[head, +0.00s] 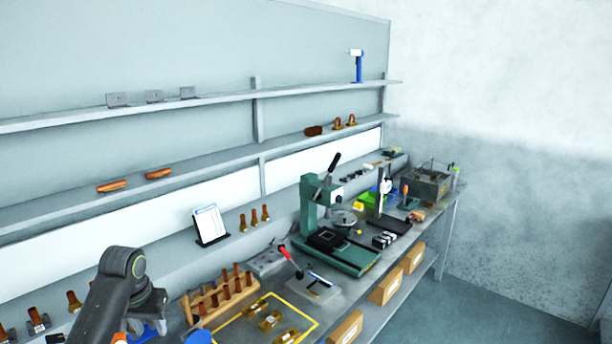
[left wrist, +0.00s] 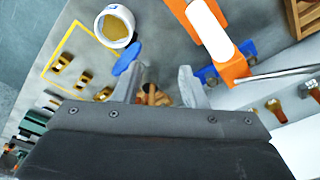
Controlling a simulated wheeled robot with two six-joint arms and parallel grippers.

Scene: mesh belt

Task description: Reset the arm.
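My left arm (head: 118,290) reaches in at the lower left of the head view, over the near end of the bench. The fingertips of its gripper are not clear there. In the left wrist view my left gripper (left wrist: 158,82) has its two fingers apart, with no object clearly held between them. Brown pegs (left wrist: 152,96) show beyond the gap. A blue disc (left wrist: 127,58) shows at the left finger; I cannot tell whether they touch. My right gripper is in neither view.
A wooden rack of copper-coloured pegs (head: 222,297) stands near my arm. A yellow-outlined area (head: 313,325) holds brass pieces. A green press (head: 308,205) stands further along the bench. The wrist view shows a white cup (left wrist: 115,27) and an orange-and-white device (left wrist: 210,30) close by.

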